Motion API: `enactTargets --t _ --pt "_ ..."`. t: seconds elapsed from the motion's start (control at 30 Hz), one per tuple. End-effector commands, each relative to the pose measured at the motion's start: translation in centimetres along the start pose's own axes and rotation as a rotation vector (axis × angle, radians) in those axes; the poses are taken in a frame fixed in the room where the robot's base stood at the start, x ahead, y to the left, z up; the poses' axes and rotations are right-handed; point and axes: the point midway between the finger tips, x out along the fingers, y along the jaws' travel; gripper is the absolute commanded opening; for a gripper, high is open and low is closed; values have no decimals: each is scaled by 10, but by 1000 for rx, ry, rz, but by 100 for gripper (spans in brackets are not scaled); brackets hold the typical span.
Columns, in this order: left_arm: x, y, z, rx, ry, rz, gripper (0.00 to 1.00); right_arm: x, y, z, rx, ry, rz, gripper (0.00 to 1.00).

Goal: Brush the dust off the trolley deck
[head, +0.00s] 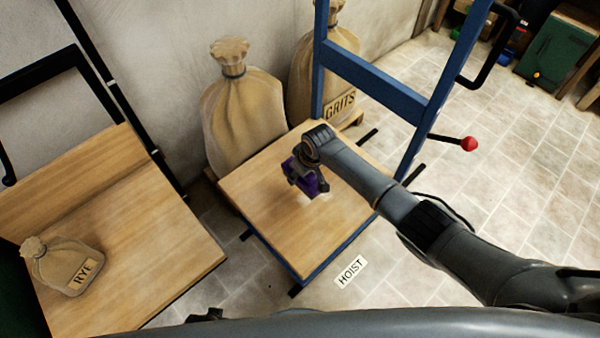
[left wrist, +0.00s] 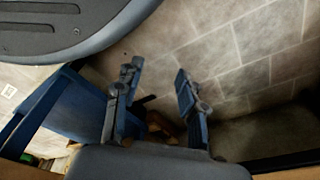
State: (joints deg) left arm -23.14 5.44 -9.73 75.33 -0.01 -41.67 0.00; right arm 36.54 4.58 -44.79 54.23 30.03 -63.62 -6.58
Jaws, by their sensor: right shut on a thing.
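A wooden deck (head: 290,243) on a blue-framed trolley (head: 375,85) stands in the middle of the head view. My right gripper (head: 308,180) is over this deck, shut on a purple brush (head: 312,186). The brush is partly hidden by the gripper, and I cannot tell whether its bristles touch the wood. A faint pale patch (head: 329,199) shows on the deck just right of the brush. In the left wrist view my left gripper (left wrist: 157,80) is open and empty, its two fingers apart above the tiled floor.
Two large sacks (head: 240,115) stand against the wall behind the deck, one marked GRITS (head: 340,105). A small RYE sack (head: 62,266) lies on a wooden platform (head: 150,260) at left. A red-knobbed lever (head: 468,143) sticks out right. A HOIST label (head: 350,271) is on the floor.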

Motion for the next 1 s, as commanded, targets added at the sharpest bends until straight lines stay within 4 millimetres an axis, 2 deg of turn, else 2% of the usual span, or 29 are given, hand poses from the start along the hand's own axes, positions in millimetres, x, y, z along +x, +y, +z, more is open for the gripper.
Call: enactTargets --t 0.5,1.0 --pt "23 3 50 7 -37 5 40 -15 0 -5 0 1 0 20" --pt "34 4 96 13 -62 6 40 -26 0 -8 0 1 0 20"
